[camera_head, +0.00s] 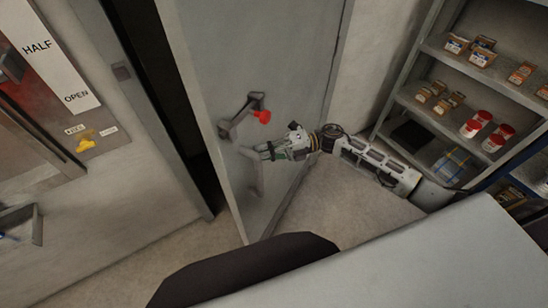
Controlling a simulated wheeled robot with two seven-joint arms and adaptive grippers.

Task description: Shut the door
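The grey door (250,50) stands ajar in the middle of the head view, with a dark gap between it and the door frame (150,110) on its left. A metal lever handle (240,115) with a red knob (262,117) is on the door's face. My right gripper (262,150) comes in from the right, just below the handle and close to the door face. Its fingers are small and partly blurred against the door, so I cannot tell whether they touch it or how far apart they are. My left gripper is not in view.
A metal shelf (470,62) with boxes and red-and-white cans (476,124) stands at the right. Bare floor (340,205) lies beside the door.

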